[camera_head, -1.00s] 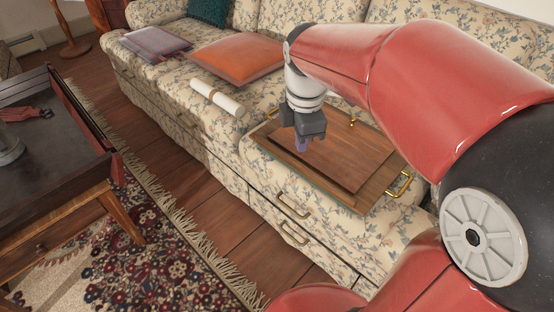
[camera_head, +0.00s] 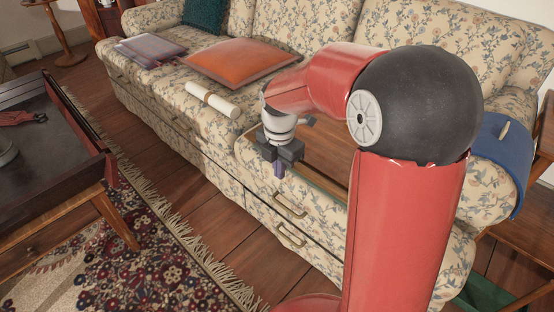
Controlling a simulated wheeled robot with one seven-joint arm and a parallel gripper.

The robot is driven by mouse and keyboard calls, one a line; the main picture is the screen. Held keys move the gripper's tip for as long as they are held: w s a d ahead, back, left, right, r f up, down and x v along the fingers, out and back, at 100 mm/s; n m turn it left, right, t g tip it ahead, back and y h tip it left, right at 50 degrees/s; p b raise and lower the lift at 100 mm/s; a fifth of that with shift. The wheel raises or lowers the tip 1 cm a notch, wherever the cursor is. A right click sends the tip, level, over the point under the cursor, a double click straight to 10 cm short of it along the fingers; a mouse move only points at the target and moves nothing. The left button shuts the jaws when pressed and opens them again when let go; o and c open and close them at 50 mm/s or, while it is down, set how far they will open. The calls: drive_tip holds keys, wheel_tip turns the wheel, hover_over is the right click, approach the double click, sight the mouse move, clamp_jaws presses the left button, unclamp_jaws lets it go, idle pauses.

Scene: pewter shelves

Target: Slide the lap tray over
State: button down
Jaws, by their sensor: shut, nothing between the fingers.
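The lap tray (camera_head: 333,150) is a brown wooden tray lying on the sofa seat. My arm hides much of it; a strip of its surface and a greenish front edge show, and its handles are out of sight. My gripper (camera_head: 279,172) points down at the tray's left front side, over the front edge of the seat. Its fingers are shut and hold nothing. I cannot tell whether they touch the tray.
On the floral sofa (camera_head: 222,150) lie a rolled white paper (camera_head: 212,99), an orange cushion (camera_head: 240,62) and a folded plaid cloth (camera_head: 148,50). A blue cloth (camera_head: 497,165) hangs over the right armrest. A dark-topped desk (camera_head: 60,150) stands at left.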

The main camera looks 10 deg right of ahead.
sight(319, 142)
drive_tip(key=shift+w+d+r, duration=0.1)
drive_tip(key=shift+w+d, duration=0.35)
drive_tip(key=shift+d, duration=0.2)
drive_tip(key=shift+w+d, duration=0.45)
drive_tip(key=shift+d, duration=0.2)
drive_tip(key=w+d+p, duration=0.2)
drive_tip(key=d, duration=0.1)
drive_tip(key=w+d+p, duration=0.2)
drive_tip(key=w+d, duration=0.1)
drive_tip(key=d, duration=0.1)
drive_tip(key=w+d+p, duration=0.2)
drive_tip(key=d, duration=0.1)
drive_tip(key=shift+w+d+r, duration=0.2)
drive_tip(key=shift+w+d, duration=0.05)
drive_tip(key=shift+w, duration=0.05)
drive_tip(key=shift+w+d+f, duration=0.15)
drive_tip(key=shift+d, duration=0.05)
drive_tip(key=shift+a, duration=0.1)
